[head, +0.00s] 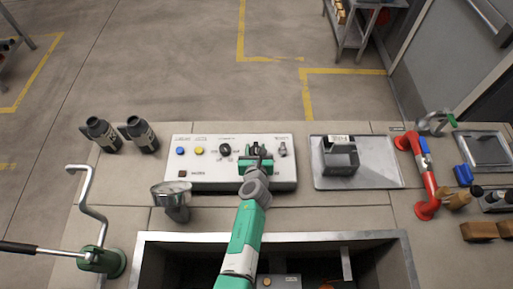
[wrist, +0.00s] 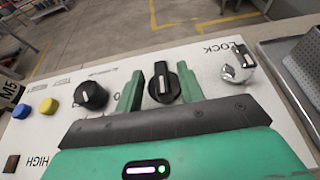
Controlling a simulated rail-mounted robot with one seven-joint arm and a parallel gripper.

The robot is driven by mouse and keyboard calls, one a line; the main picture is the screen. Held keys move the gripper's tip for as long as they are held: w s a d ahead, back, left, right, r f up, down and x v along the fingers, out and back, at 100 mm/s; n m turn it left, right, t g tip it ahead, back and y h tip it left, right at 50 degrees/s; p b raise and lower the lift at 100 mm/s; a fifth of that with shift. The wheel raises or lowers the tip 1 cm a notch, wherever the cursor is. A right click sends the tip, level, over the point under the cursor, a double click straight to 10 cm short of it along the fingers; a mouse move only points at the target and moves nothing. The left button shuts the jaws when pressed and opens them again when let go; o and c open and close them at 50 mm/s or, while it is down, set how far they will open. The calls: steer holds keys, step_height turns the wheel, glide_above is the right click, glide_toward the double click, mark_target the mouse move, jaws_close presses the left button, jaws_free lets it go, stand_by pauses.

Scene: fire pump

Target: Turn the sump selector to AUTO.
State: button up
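A white control panel (head: 215,170) lies on the bench and carries two black rotary knobs. In the wrist view, one black knob (wrist: 163,84) with a white pointer line stands between my green fingers, its line nearly upright in the picture. The other black knob (wrist: 91,96) is left of the fingers. I cannot read which is the sump selector, nor an AUTO mark. My gripper (wrist: 159,86) is open, with a finger on each side of the pointer knob; contact is not clear. In the head view my gripper (head: 257,162) is over the panel's right half, partly hiding that knob.
A blue button (wrist: 22,111) and yellow button (wrist: 49,106) sit at the panel's left. A silver key switch (wrist: 238,65) by LOCK is close right of my fingers.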

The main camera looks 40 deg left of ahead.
steer(key=shift+w+a+f+b, duration=0.4)
steer(key=shift+w+a+f, duration=0.1)
steer(key=shift+w+f, duration=0.1)
steer(key=shift+w+a+b, duration=0.3)
steer(key=shift+w+a, duration=0.1)
steer(key=shift+a, duration=0.05)
steer(key=shift+c, duration=0.2)
jaws_close()
steer(key=shift+r, duration=0.1)
